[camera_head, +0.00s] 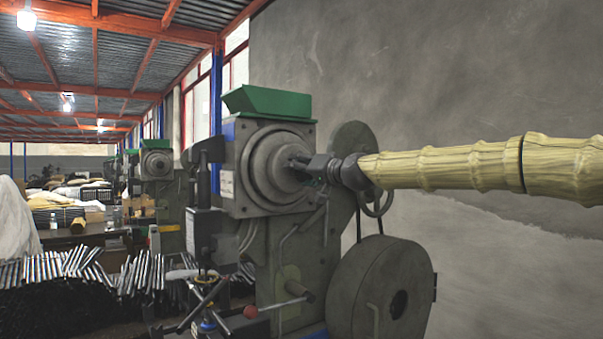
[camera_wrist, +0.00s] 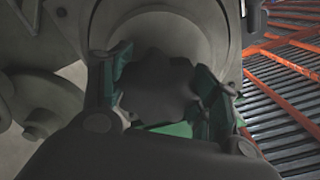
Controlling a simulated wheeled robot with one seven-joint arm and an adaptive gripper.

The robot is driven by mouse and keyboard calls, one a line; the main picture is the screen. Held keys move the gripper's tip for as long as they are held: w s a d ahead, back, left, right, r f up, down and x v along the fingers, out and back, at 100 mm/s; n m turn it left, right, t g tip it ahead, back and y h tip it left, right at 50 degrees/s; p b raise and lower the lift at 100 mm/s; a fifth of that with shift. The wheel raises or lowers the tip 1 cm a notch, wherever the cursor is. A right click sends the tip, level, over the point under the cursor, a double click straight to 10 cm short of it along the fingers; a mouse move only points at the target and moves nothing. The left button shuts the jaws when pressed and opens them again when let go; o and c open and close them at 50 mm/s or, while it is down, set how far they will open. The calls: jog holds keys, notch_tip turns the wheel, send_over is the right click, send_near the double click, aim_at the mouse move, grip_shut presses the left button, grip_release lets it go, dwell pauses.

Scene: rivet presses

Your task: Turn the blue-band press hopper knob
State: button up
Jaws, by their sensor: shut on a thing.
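The nearest press (camera_head: 262,165) is grey-green, with a green hopper (camera_head: 267,102) on top and a blue patch on its upper left edge. A round hub with stepped rings faces my arm. My gripper (camera_head: 302,165) reaches in from the right at the hub's centre. In the wrist view a dark knob (camera_wrist: 158,88) with a scalloped rim sits between the two green-edged fingers of my gripper (camera_wrist: 160,78), which are shut on it. In the head view the knob is mostly hidden by the gripper.
A large flywheel (camera_head: 378,292) stands below my arm. A lever with a red ball (camera_head: 251,312) sticks out at the press's lower front. Bundles of metal rods (camera_head: 150,272) lie at left. A plain grey wall (camera_head: 450,90) is behind.

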jog(key=shift+f, duration=0.15)
jog(key=o, duration=1.1)
jog(key=shift+c, duration=0.2)
jog(key=v, duration=1.2)
